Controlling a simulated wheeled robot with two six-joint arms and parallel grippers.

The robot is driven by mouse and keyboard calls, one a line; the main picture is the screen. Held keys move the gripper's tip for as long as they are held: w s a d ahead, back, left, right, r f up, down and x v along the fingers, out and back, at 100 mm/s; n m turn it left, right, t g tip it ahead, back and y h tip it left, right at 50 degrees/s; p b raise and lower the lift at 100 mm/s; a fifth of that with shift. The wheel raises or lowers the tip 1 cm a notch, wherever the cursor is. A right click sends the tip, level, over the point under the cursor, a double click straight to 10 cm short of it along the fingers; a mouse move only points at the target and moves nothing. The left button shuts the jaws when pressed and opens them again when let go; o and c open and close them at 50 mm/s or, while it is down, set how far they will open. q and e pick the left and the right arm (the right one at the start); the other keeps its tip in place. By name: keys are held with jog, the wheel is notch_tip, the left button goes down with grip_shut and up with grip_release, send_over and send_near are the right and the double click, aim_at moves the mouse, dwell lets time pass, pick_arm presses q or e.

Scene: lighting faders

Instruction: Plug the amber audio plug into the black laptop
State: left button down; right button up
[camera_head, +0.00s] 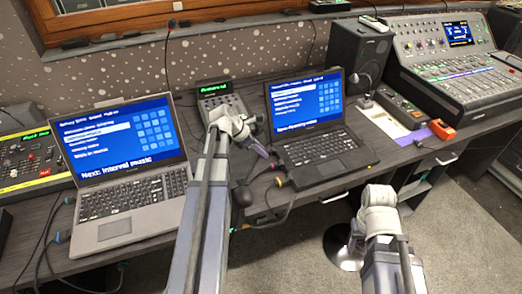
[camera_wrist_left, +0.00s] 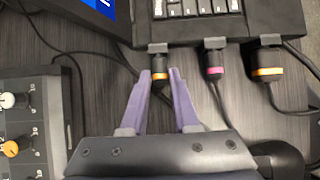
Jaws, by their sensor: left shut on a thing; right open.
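The black laptop (camera_head: 325,146) stands open on the desk right of centre, screen lit blue. Its side edge (camera_wrist_left: 215,33) crosses the top of the left wrist view. My left gripper (camera_head: 262,148) is beside that edge. In the left wrist view its purple fingers (camera_wrist_left: 160,74) are shut on the black plug with an amber-orange ring (camera_wrist_left: 159,76). The plug points at the laptop's edge, its front end at a small grey piece there; I cannot tell how deep it sits. My right arm shows at the lower right, but its fingers do not show.
A magenta-ringed plug (camera_wrist_left: 213,71) and another orange-ringed plug (camera_wrist_left: 266,72) sit along the same edge, with trailing cables. A grey laptop (camera_head: 130,208) stands left. A knobbed box (camera_wrist_left: 30,120) lies left of the fingers. A mixing console (camera_head: 465,85) is far right.

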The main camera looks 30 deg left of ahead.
pick_arm(q)
jog(key=shift+w+d, duration=0.2)
dwell(0.7)
jog(key=c, duration=0.6)
grip_release()
jog(key=p+v, duration=0.6)
jog(key=v, duration=0.1)
jog(key=shift+s+a+r, duration=0.15)
jog(key=shift+a+r, duration=0.05)
jog(key=shift+r, duration=0.1)
